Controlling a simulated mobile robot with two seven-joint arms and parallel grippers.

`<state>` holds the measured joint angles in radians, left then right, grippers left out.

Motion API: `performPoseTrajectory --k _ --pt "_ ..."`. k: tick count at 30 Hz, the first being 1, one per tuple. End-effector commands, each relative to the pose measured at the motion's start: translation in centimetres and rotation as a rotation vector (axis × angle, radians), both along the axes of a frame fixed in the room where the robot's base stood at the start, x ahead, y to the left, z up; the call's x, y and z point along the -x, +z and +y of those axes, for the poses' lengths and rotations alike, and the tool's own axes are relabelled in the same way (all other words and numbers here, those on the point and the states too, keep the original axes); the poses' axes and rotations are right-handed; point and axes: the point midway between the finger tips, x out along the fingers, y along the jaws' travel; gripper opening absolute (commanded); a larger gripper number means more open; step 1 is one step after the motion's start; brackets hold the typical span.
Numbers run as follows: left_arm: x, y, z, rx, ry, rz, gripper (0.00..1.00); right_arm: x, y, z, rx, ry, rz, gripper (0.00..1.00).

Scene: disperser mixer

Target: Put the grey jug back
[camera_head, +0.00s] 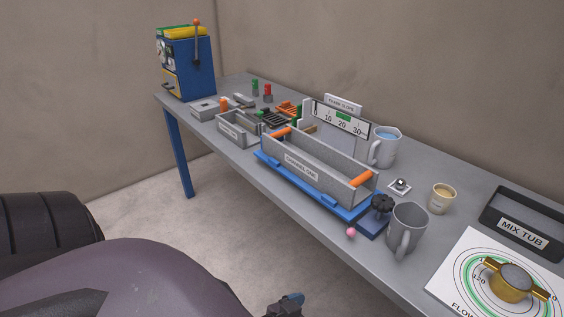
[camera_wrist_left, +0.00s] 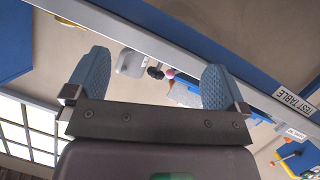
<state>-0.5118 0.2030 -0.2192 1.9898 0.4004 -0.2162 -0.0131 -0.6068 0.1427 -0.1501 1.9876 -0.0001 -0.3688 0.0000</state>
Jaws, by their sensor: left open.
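The grey jug (camera_head: 407,228) stands upright on the grey table near its front edge, its handle facing the front. A pale grey shape that looks like this jug (camera_wrist_left: 131,64) also shows in the left wrist view, beyond the fingers. A second, lighter jug (camera_head: 384,147) with blue liquid stands farther back. My left gripper (camera_head: 288,303) is at the bottom edge of the head view, partly cut off, in front of the table and apart from the jug. In the left wrist view its blue fingers (camera_wrist_left: 152,72) are spread with nothing held. My right gripper is not in view.
A black knob (camera_head: 382,203) and a pink ball (camera_head: 351,232) are just left of the grey jug, beside the blue base (camera_head: 322,196) of the channel. A cup (camera_head: 441,198), mix tub (camera_head: 487,222) and flow sheet (camera_head: 445,277) with a brass ring (camera_head: 505,290) lie to the right.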

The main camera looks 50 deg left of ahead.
Motion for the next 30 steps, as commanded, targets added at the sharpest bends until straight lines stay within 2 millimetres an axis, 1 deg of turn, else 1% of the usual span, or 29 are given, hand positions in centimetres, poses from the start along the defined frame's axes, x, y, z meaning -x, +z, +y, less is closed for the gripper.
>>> performPoseTrajectory --k 1,3,6,10,19,30 --pt "0.9 -0.9 0.8 -0.071 0.007 0.035 1.0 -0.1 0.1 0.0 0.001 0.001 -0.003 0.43" --pt "2.0 -2.1 1.9 -0.168 0.014 0.081 1.0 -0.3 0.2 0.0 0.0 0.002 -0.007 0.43" --pt "3.4 -3.2 3.2 -0.277 0.022 0.137 1.0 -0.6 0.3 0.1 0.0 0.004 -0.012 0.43" --pt "4.4 -4.0 4.3 -0.357 0.031 0.179 1.0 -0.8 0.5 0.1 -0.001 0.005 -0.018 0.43" --pt "4.6 -4.2 4.6 -0.381 0.032 0.19 1.0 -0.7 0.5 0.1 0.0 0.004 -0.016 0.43" --pt "4.6 -4.2 4.5 -0.379 0.032 0.189 1.0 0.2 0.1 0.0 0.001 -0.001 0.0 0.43"
